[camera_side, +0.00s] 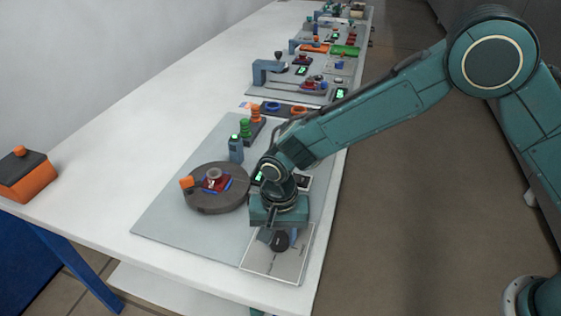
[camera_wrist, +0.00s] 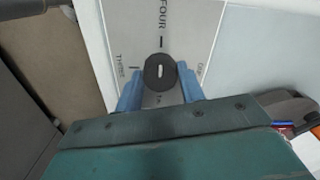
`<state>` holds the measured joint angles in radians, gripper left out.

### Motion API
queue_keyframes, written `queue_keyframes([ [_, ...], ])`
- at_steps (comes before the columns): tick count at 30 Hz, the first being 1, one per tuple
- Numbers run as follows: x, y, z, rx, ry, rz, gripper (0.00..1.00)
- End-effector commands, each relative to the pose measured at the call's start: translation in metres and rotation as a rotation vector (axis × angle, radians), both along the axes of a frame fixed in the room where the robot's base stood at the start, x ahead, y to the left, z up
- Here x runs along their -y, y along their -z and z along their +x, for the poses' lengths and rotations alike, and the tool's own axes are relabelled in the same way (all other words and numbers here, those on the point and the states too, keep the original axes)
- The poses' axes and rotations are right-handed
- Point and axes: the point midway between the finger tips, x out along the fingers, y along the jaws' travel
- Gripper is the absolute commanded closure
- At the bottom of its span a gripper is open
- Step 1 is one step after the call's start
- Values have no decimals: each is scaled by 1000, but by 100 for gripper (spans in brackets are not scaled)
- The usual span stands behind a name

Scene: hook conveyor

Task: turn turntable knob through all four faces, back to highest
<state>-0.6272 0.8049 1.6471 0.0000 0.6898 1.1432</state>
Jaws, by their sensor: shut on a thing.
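The knob (camera_wrist: 158,88) is a dark round dial with a short white mark, on a pale plate (camera_wrist: 187,22) with printed labels. FOUR and THREE can be read; the others are partly hidden or too unclear to read. The white mark lies roughly in line with the FOUR tick. My gripper (camera_wrist: 160,92) has its blue fingers shut on the knob, one on each side. In the side view the knob (camera_side: 279,241) sits below my gripper (camera_side: 286,238). The grey turntable (camera_side: 214,207) stands to its left, carrying an orange block and a red and blue piece with a pale ring.
A blue post (camera_side: 236,149), green pegs (camera_side: 245,128) and orange pegs (camera_side: 256,112) stand behind the turntable. An orange box with a dark lid (camera_side: 24,174) is at the far left. More stations line the table behind. The table's right edge is close to the knob plate.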

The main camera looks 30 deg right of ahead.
Motion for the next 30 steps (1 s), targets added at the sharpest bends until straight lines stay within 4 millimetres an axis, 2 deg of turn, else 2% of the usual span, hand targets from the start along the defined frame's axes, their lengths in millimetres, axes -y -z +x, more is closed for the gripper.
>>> queue_keyframes([
  [8,0,-1,0,0,-75,0,84],
  [14,0,-1,0,0,-198,1,84],
  [30,0,-1,1,1,-690,0,84],
])
